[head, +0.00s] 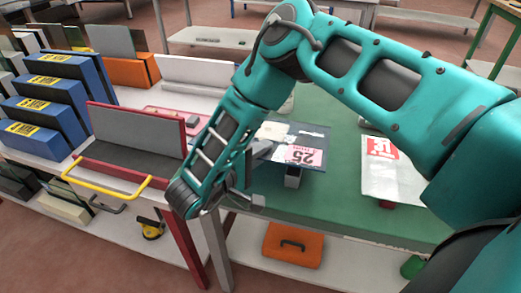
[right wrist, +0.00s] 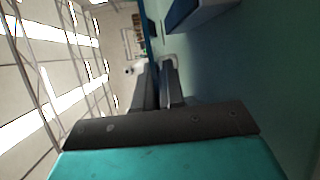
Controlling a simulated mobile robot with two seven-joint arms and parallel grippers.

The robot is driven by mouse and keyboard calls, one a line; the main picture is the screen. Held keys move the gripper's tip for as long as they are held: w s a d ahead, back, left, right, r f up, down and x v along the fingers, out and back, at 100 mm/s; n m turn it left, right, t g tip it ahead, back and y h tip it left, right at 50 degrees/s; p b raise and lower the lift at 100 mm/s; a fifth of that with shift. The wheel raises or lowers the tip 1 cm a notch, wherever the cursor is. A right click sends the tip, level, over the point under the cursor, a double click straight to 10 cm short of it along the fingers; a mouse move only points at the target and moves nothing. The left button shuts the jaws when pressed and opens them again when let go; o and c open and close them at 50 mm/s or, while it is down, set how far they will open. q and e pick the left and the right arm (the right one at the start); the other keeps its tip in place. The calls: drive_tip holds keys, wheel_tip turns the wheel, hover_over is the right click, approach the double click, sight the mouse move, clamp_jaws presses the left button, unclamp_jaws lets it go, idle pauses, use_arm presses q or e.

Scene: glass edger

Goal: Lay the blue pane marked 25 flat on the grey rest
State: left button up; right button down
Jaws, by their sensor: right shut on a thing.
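I cannot tell whether pane and rest touch. In the right wrist view the fingers (right wrist: 158,88) are close together, and the pane is hard to make out. My left gripper is not in view.
Another pane (head: 392,165) with a red and white label lies to the right, above a red block (head: 387,204). A red-framed grey stand with a yellow handle (head: 105,190) is at left, beside blue boxes (head: 62,75). The green table (head: 340,208) is bare between the panes.

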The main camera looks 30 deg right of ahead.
drive_tip(key=shift+f+b, duration=0.3)
drive_tip(key=shift+f, duration=0.15)
idle(0.3)
drive_tip(key=c, duration=1.1)
unclamp_jaws()
drive_tip(key=shift+c, duration=0.2)
drive_tip(key=v, duration=1.3)
